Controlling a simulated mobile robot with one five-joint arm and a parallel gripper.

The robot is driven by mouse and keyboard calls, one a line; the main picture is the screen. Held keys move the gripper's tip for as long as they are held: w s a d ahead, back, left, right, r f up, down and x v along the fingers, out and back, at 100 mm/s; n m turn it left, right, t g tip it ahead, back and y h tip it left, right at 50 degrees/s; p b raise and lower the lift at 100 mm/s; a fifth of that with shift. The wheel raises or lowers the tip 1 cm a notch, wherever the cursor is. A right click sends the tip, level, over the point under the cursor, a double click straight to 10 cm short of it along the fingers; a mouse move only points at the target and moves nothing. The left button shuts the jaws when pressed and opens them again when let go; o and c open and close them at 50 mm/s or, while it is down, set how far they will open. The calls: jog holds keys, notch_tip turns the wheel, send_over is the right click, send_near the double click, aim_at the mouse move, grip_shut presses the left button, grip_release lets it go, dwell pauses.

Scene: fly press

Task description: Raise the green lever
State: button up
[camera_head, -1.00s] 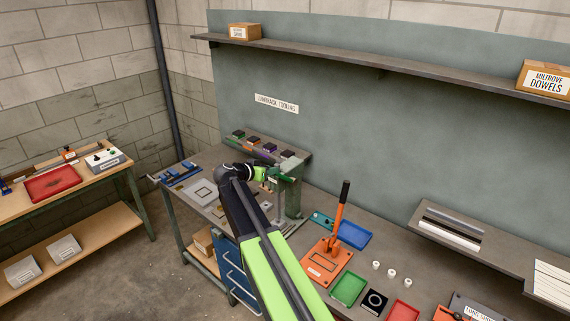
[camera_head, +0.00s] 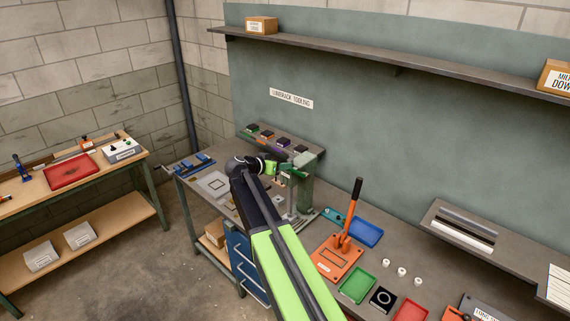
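The green fly press (camera_head: 304,192) stands on the main bench, just right of the end of my arm. A short green bar (camera_head: 292,172) shows at the top of the press on its left side; it looks like the green lever. My gripper (camera_head: 273,168) is at the end of the black and lime arm, close beside this bar. Whether it touches the bar cannot be made out. The fingers are too small and partly hidden by my wrist to show whether they are open or shut. The lower left of the press is partly covered by my arm.
An orange hand press (camera_head: 335,258) with an upright black-handled lever stands to the right. Near it are a blue tray (camera_head: 367,232), a green tray (camera_head: 357,285) and a red tray (camera_head: 410,311). A small rack (camera_head: 279,140) of dark blocks sits behind my gripper.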

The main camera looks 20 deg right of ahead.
jog(key=s+a+r, duration=0.1)
jog(key=s+a, duration=0.5)
jog(key=a, duration=0.6)
jog(key=shift+s+a+p, duration=0.3)
jog(key=shift+a+p, duration=0.05)
jog(key=shift+p, duration=0.05)
jog(key=shift+c, duration=0.5)
